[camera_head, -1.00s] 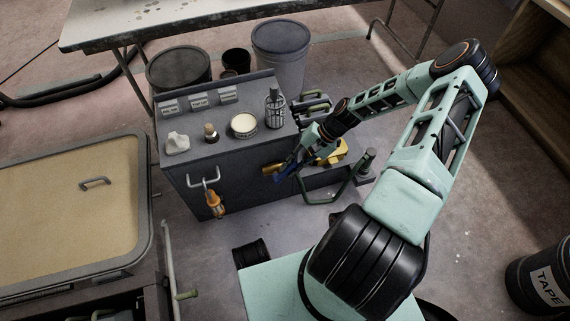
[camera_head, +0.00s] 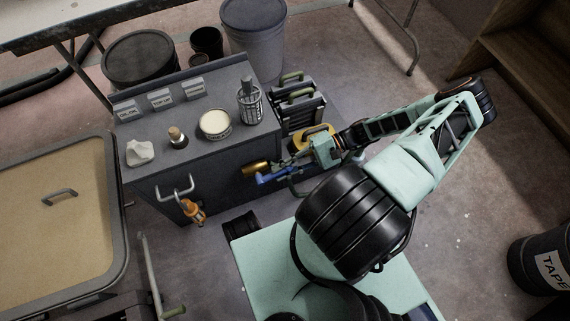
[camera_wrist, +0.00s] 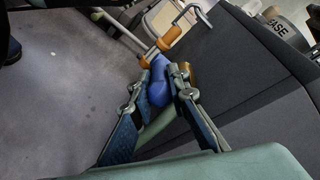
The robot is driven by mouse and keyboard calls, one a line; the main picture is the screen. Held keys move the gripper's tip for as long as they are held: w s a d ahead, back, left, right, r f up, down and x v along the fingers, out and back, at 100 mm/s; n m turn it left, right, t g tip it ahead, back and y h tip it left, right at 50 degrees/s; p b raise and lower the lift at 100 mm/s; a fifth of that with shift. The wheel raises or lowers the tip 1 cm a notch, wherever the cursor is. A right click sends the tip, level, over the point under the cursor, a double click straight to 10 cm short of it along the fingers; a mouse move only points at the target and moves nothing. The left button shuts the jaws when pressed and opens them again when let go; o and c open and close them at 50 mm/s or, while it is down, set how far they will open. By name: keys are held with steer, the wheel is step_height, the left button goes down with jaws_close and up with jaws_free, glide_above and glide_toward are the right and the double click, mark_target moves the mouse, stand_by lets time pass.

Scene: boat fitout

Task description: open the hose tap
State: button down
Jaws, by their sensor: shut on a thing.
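The hose tap has a brass-coloured body (camera_head: 255,168) on the front face of the grey cabinet, near its right end. Its bright blue handle (camera_wrist: 159,92) lies between my fingertips in the wrist view. My gripper (camera_wrist: 163,78) is shut on this blue handle, with one finger on each side. In the head view my gripper (camera_head: 278,177) reaches the tap from the right. Part of the brass body (camera_wrist: 186,72) shows behind the right finger in the wrist view; the rest is hidden.
The grey cabinet (camera_head: 150,187) carries a tin (camera_head: 215,125), a caged bottle (camera_head: 249,103) and small items. An orange-handled tool (camera_head: 192,210) hangs by a front handle (camera_head: 176,187). Upright cases (camera_head: 300,104) and a yellow item (camera_head: 318,137) stand right of it.

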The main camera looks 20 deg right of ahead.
steer(key=shift+f+y, duration=0.4)
steer(key=shift+y, duration=0.3)
steer(key=c, duration=1.8)
jaws_free()
steer(key=shift+c, duration=0.2)
steer(key=d+r, duration=0.1)
steer(key=d, duration=1.1)
steer(key=shift+r, duration=0.15)
steer(key=shift+c, duration=0.5)
